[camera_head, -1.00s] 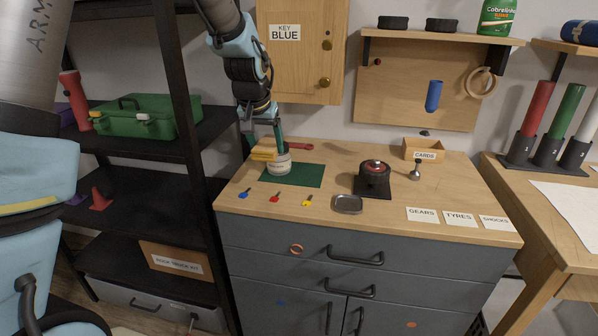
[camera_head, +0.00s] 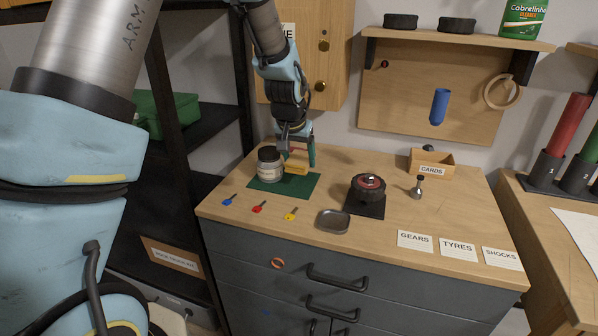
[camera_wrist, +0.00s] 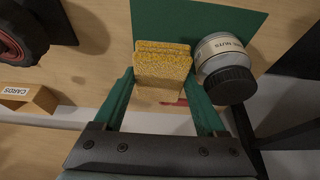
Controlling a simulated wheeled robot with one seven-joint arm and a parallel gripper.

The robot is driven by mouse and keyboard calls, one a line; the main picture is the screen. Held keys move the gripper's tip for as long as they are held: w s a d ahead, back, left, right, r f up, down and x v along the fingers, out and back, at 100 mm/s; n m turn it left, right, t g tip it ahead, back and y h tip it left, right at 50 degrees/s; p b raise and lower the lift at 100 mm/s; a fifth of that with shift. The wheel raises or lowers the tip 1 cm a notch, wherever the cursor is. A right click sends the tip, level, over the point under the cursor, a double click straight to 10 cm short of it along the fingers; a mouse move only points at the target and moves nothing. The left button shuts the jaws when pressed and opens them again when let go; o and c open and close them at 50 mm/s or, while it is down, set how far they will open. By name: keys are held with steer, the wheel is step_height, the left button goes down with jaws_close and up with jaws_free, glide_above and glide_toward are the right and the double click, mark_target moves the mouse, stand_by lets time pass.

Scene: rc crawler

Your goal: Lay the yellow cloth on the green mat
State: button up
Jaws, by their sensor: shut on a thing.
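My gripper (camera_head: 299,156) points down over the bench and is shut on the folded yellow cloth (camera_head: 296,168). In the wrist view the cloth (camera_wrist: 163,68) stands between the two green fingers of my gripper (camera_wrist: 161,78). The green mat (camera_head: 300,188) lies flat on the bench top. The cloth is over the mat's back part, low down; I cannot tell whether it touches the mat. A white jar with a dark lid (camera_head: 269,166) stands on the mat's left part, beside the cloth.
Blue (camera_head: 229,200), red (camera_head: 259,207) and yellow (camera_head: 290,214) keys lie in front of the mat. A metal tray (camera_head: 333,221) and a wheel on a dark stand (camera_head: 367,190) are to the right. A cards box (camera_head: 431,162) stands behind. A red object lies partly hidden behind the cloth.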

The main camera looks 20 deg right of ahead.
mark_target(299, 184)
steer(key=shift+f+p, duration=0.55)
steer(key=shift+f, duration=2)
steer(key=shift+f, duration=0.1)
steer(key=o, duration=1.3)
steer(key=shift+o, duration=0.2)
